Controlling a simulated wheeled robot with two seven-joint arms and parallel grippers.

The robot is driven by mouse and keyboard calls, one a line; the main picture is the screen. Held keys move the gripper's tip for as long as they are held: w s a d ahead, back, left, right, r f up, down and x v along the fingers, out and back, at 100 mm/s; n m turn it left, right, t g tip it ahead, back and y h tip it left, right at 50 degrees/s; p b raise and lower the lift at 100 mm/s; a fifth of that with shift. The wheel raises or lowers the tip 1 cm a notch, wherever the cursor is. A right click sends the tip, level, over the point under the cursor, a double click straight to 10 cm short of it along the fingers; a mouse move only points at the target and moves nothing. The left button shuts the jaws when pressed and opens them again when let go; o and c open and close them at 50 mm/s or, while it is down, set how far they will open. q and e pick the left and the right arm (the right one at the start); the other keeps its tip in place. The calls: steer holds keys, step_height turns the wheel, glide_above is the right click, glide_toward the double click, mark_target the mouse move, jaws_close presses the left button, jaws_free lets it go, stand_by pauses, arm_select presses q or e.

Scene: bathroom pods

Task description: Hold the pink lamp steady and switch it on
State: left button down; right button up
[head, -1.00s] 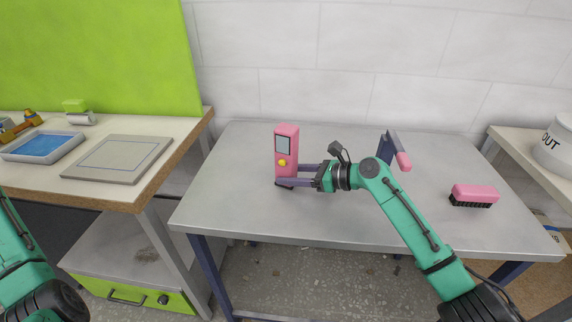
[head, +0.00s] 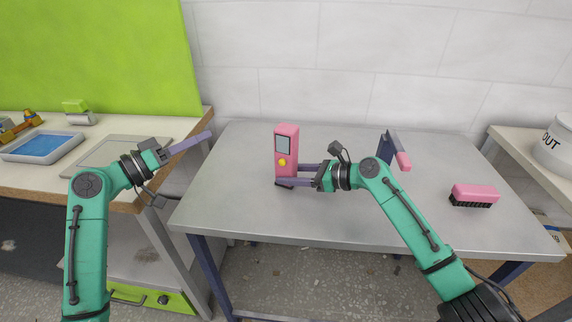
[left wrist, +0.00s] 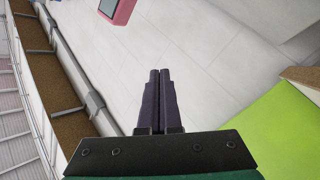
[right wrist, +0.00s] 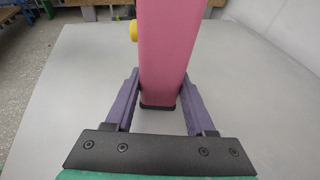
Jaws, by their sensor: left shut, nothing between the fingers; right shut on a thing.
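The pink lamp (head: 286,150) stands upright on the grey metal table, with a grey panel and a yellow button (head: 282,162) on its front. My right gripper (head: 290,176) is shut on the lamp near its base. In the right wrist view the two fingers sit on either side of the lamp (right wrist: 165,55), and the yellow button (right wrist: 133,31) shows at its left edge. My left gripper (head: 208,137) is shut and empty, left of the lamp and apart from it. In the left wrist view its fingers (left wrist: 158,78) are together, and part of the lamp (left wrist: 118,10) shows at the top.
The grey table (head: 330,222) has free room around the lamp. A pink brush (head: 474,195) lies at the right, and a pink-and-grey tool (head: 403,160) is behind my right arm. A left counter holds a blue tray (head: 42,148) and a grey board (head: 95,152).

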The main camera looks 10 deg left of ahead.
arm_select(q)
steer(key=s+d+f+g+h, duration=0.1)
steer(key=s+d+f+g, duration=0.1)
steer(key=s+d, duration=0.1)
steer(key=s+d+f+m+g+h, duration=0.1)
steer(key=s+d+f+h, duration=0.1)
steer(key=d, duration=0.4)
steer(key=s+d+f+m+g+h, duration=0.1)
steer(key=s+d+f+g+h, duration=0.1)
steer(key=s+d, duration=0.2)
steer(key=shift+s+d+f+g, duration=0.15)
steer(key=shift+s+f+g, duration=0.05)
steer(key=shift+f+g, duration=0.1)
steer(key=shift+w+d+f, duration=0.1)
steer(key=shift+f, duration=0.1)
glide_toward(290, 162)
steer(key=x, duration=0.2)
steer(key=s+x, duration=0.1)
steer(key=x, duration=0.1)
steer(key=shift+w+d+r, duration=0.1)
steer(key=shift+w+d, duration=0.05)
steer(key=shift+d, duration=0.35)
steer(key=shift+w+d, duration=0.15)
steer(key=shift+w, duration=0.5)
stand_by(0.3)
steer(key=shift+s, duration=0.7)
